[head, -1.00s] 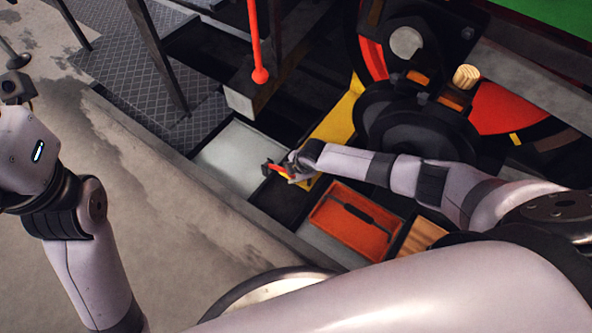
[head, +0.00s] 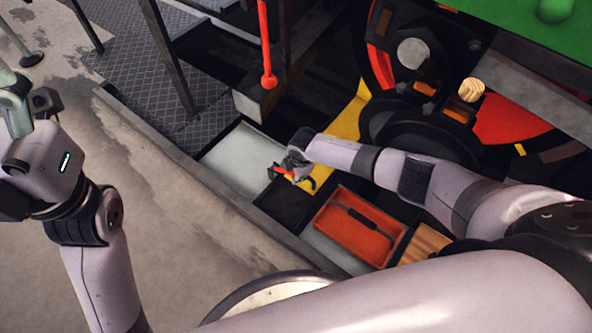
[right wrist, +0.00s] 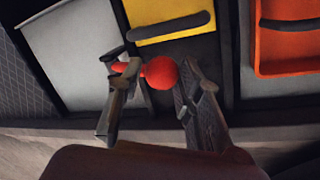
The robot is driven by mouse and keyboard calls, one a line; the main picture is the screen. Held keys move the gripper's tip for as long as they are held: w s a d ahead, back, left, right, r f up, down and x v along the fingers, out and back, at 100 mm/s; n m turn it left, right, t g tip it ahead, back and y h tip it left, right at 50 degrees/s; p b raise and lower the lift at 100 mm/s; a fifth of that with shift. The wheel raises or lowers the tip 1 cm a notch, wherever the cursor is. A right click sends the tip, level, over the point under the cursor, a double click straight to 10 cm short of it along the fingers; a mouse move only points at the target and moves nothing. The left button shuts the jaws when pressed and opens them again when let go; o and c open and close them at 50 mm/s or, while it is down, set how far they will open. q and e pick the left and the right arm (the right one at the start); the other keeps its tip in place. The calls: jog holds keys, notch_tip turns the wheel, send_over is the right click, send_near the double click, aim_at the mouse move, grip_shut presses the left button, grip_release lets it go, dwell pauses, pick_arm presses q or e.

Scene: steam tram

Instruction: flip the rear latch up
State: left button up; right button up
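A red bar with a red ball end, which I take to be the rear latch (right wrist: 161,72), shows in the right wrist view. The ball sits between the fingertips of my right gripper (right wrist: 156,76), and the bar runs left behind the left finger. The fingers stand apart; whether one touches the bar I cannot tell. In the head view the red piece (head: 279,171) lies at the right gripper (head: 290,172), low beside the pale panel. My left gripper (head: 18,105) is at the left edge, raised and partly cut off.
A red rod with a ball end (head: 267,60) hangs above. A yellow tray (head: 346,124) and an orange tray with a dark bar (head: 354,227) lie near the right gripper. Black wheel parts (head: 420,125) stand behind the arm. Open floor (head: 130,240) lies to the left.

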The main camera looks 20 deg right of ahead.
jog(key=o, duration=0.3)
jog(key=shift+r, duration=0.2)
